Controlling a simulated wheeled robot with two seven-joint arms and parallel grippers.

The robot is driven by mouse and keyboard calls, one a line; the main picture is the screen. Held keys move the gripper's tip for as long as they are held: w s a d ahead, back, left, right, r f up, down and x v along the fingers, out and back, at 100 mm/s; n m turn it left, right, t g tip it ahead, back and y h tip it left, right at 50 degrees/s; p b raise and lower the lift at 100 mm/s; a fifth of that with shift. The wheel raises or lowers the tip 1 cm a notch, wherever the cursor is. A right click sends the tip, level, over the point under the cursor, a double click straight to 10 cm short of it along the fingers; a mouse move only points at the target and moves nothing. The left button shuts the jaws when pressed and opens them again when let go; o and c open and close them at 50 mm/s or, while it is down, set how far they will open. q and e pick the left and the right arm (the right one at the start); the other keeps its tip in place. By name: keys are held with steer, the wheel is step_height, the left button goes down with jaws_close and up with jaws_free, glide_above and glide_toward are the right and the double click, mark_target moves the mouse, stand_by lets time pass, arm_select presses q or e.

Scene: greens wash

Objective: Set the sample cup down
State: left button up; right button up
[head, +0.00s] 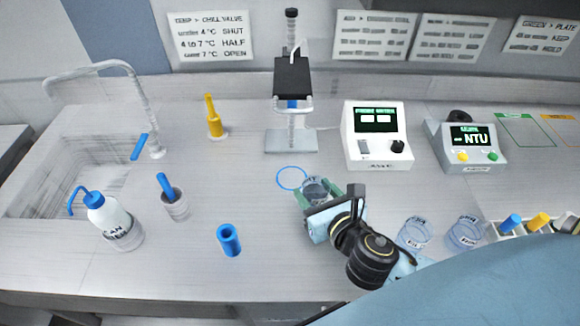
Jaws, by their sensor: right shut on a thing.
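A small clear sample cup (316,187) with a dark label is in my right gripper (320,195), whose green fingers are closed around it. The cup stands upright, just right of and below a blue ring marking (292,178) on the bench. I cannot tell whether its base touches the bench. Part of the cup is hidden by the gripper. My left gripper does not show.
A stand (291,135) with a black platform is behind the ring. A white meter (375,135) and an NTU meter (468,145) stand to the right. Two clear cups (414,233) (466,231) stand right of my wrist. A blue cylinder (229,240) stands front left.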

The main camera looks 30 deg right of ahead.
steer(key=shift+n+y, duration=0.3)
steer(key=s, duration=0.1)
steer(key=s+p, duration=0.1)
steer(key=s, duration=0.1)
steer(key=s+p, duration=0.1)
steer(key=s, duration=0.1)
steer(key=shift+d+f, duration=0.4)
steer(key=shift+s+f, duration=0.1)
steer(key=shift+s, duration=0.1)
steer(key=shift+w+p, duration=0.1)
steer(key=shift+p, duration=0.25)
steer(key=w+p, duration=0.2)
steer(key=w, duration=1.1)
steer(key=shift+a, duration=0.15)
steer(key=shift+r+x, duration=0.25)
steer(key=shift+x, duration=0.85)
steer(key=shift+r+x, duration=0.25)
steer(key=shift+x, duration=0.9)
steer(key=shift+f, duration=0.8)
steer(key=shift+f, duration=0.15)
steer(key=o, duration=1)
